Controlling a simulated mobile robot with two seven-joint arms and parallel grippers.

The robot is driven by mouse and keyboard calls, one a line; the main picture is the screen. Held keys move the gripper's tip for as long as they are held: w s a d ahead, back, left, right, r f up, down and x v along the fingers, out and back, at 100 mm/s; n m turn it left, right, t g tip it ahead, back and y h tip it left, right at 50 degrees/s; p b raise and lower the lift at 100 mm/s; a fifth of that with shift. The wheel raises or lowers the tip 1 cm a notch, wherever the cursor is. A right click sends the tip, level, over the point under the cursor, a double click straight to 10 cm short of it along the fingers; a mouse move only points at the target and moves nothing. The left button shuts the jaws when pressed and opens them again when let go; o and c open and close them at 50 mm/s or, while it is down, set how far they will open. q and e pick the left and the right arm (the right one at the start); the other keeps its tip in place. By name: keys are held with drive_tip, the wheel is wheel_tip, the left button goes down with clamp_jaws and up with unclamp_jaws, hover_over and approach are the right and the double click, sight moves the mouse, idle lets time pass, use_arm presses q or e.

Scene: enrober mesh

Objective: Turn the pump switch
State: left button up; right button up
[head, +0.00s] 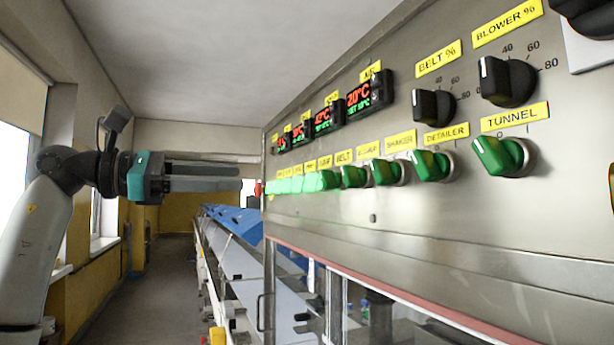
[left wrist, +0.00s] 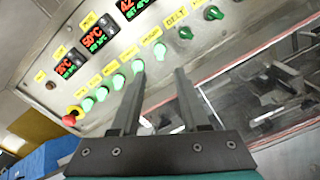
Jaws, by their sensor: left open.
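The control panel (head: 420,210) carries a row of green rotary switches under yellow labels. The small label that seems to read PUMP (head: 325,162) sits left of BELT, above a lit green switch (head: 324,181). In the left wrist view the last lit switch before the dark ones (left wrist: 160,49), likely the pump switch, shows just beyond and between my fingertips. My left gripper (head: 240,178) is open and empty, its fingers pointing right toward the panel's far end. In the left wrist view its two fingers (left wrist: 160,74) stand apart. My right gripper is not in view.
Neighbouring switches sit close on both sides, including the dark BELT switch (head: 353,177). A red mushroom button (left wrist: 70,117) is at the panel's far end. Temperature displays (head: 364,96) and black knobs (head: 433,106) are above. A blue-covered conveyor (head: 235,220) runs behind; the aisle floor (head: 165,270) is clear.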

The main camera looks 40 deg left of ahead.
sight(306, 180)
use_arm(q)
drive_tip(key=p+x, duration=0.5)
drive_tip(key=x, duration=0.6)
drive_tip(key=shift+w+r, duration=0.1)
drive_tip(key=shift+w, duration=0.05)
drive_tip(key=shift+w+d+p, duration=0.3)
drive_tip(key=shift+w+d, duration=0.05)
drive_tip(key=shift+w, duration=0.25)
drive_tip(key=shift+c, duration=0.2)
clamp_jaws()
